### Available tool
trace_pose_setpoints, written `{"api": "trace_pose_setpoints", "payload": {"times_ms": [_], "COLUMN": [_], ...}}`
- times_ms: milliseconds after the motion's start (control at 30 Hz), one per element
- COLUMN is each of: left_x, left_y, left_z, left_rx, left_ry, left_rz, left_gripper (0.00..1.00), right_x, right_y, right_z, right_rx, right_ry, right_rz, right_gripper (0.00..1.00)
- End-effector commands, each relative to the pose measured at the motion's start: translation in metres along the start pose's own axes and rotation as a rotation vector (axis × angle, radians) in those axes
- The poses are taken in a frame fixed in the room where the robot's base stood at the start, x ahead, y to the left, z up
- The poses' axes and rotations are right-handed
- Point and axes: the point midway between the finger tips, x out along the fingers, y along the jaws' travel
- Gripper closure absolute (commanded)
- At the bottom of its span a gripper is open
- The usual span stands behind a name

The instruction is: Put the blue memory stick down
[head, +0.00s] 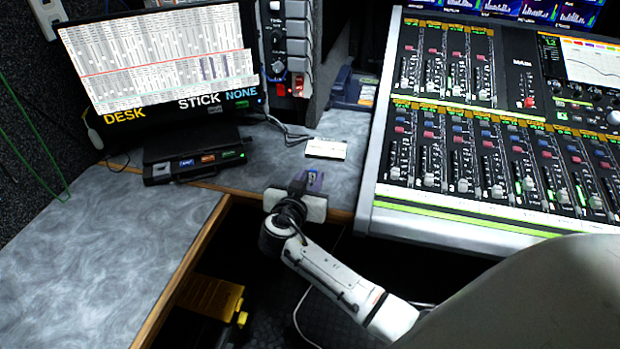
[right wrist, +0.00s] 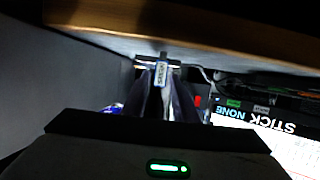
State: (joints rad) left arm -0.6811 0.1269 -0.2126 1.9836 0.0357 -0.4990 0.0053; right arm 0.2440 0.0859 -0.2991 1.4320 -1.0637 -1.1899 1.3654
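My right gripper (head: 308,183) is over the front edge of the desk, between the monitor and the mixing console. It is shut on the blue memory stick (head: 313,177), of which only a small part shows between the fingertips. In the right wrist view, the stick (right wrist: 160,73) shows as a blue and white piece with lettering at the tips of the dark fingers (right wrist: 165,85). I cannot tell whether it touches the desk. My left gripper is in neither view.
A black port box (head: 195,167) with blue, orange and green marks stands before the monitor (head: 160,60), which reads "DESK", "STICK", "NONE". A white card (head: 326,149) lies on the desk. The mixing console (head: 480,130) is at right. The left desk (head: 80,270) is clear.

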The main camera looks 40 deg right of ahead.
Motion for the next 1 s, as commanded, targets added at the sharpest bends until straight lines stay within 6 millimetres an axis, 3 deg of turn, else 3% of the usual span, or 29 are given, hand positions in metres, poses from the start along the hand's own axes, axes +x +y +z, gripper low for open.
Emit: {"api": "trace_pose_setpoints", "payload": {"times_ms": [367, 867, 967, 1000], "left_x": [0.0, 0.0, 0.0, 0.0], "left_y": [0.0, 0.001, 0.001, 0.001], "left_z": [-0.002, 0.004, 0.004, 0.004], "left_rx": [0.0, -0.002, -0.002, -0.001], "left_ry": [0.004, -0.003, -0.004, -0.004], "left_rz": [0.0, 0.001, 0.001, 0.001], "left_gripper": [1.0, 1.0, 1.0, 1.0], "right_x": [-0.003, -0.071, -0.076, -0.079], "right_y": [0.0, 0.0, 0.003, 0.005], "right_z": [0.0, 0.001, 0.022, 0.038], "right_rx": [0.0, -0.002, -0.052, -0.092], "right_ry": [-0.001, -0.004, -0.051, -0.089], "right_rz": [0.0, -0.002, -0.033, -0.063], "right_gripper": [0.67, 0.67, 0.67, 0.67]}}
